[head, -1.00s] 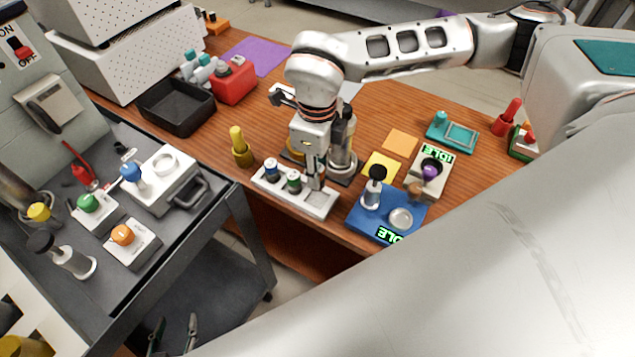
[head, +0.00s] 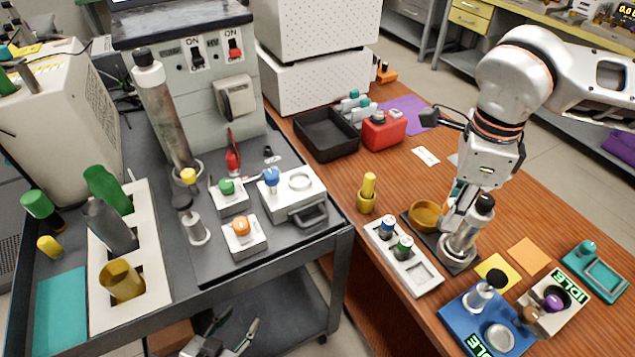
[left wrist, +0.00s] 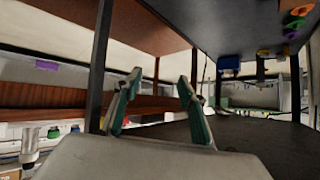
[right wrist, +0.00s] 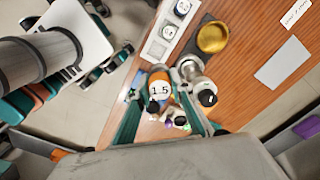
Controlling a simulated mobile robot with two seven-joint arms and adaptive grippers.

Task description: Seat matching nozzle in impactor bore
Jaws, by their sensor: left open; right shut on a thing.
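My right gripper (right wrist: 161,78) is shut on a nozzle with an orange body and a white label reading 1.5 (right wrist: 160,88). In the head view my right gripper (head: 452,212) is beside the metal impactor (head: 462,243), and the nozzle is hidden there. The impactor, a steel cylinder with a black knob, also shows in the right wrist view (right wrist: 194,73), close beside the nozzle; I cannot tell whether they touch. The bore is not clearly visible. My left gripper (left wrist: 158,88) is open and empty, low beside the cart; it shows in the head view too (head: 232,338).
A white rack (head: 428,282) holds a blue and a green nozzle; its third slot is empty. A brass cup (head: 424,215) sits on the impactor's dark base. A yellow bottle (head: 367,193) and a blue scale (head: 463,318) stand nearby. The cart (head: 338,238) is at left.

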